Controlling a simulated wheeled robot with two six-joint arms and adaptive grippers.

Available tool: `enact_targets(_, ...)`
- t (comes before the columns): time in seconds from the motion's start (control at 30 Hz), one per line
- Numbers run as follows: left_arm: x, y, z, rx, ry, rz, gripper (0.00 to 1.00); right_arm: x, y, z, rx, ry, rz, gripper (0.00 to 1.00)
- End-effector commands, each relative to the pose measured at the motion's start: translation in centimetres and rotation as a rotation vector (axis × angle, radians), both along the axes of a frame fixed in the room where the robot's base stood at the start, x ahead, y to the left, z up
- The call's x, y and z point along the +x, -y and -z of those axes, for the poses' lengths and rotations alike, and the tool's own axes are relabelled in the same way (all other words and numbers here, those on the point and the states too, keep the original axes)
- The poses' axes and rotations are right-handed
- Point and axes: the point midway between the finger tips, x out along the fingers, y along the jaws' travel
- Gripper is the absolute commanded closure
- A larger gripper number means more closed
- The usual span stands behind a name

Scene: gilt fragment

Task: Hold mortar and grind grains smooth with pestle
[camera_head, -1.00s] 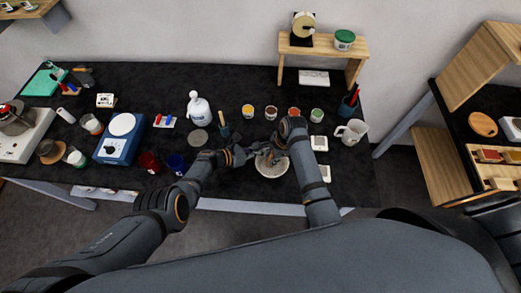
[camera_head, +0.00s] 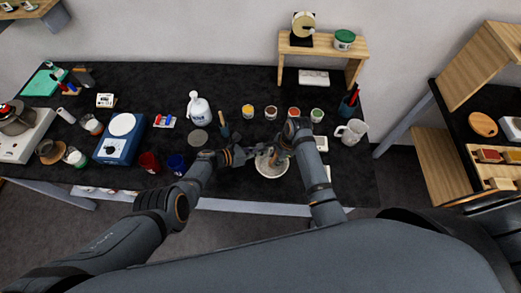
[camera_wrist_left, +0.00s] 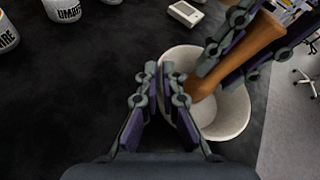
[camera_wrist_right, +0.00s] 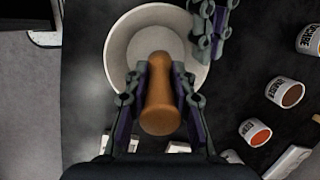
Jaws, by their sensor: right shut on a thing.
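The white mortar (camera_head: 271,171) stands on the black bench near its front edge; its bowl also shows in the right wrist view (camera_wrist_right: 120,45). My right gripper (camera_wrist_right: 160,72) is shut on the brown wooden pestle (camera_wrist_right: 160,108). The pestle leans, its lower end inside the bowl, as the left wrist view of the pestle (camera_wrist_left: 255,42) shows. My left gripper (camera_wrist_left: 160,72) is at the mortar's rim with a finger on either side of it; how firmly it closes on the rim is unclear. Grains cannot be made out in the bowl.
Several small labelled pots (camera_head: 271,112) stand behind the mortar. A white jug (camera_head: 351,132) is to the right and a white bottle (camera_head: 199,108) to the back left. A blue scale (camera_head: 119,142) and red and blue cups (camera_head: 176,163) are farther left.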

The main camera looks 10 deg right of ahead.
Motion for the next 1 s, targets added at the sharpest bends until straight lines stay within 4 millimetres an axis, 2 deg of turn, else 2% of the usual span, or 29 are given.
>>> enact_targets(0.27,0.0,0.0,0.0,-0.001,0.000,0.001,1.00,0.0,0.0,0.1,-0.002,-0.002,0.000,1.00)
enact_targets(0.63,0.0,0.1,0.0,-0.002,0.000,0.001,1.00,-0.2,-1.9,0.0,0.000,-0.002,0.000,1.00)
enact_targets(1.0,0.0,0.0,0.0,-0.001,0.000,0.001,1.00,-0.7,-1.1,0.0,-0.004,-0.001,0.000,1.00)
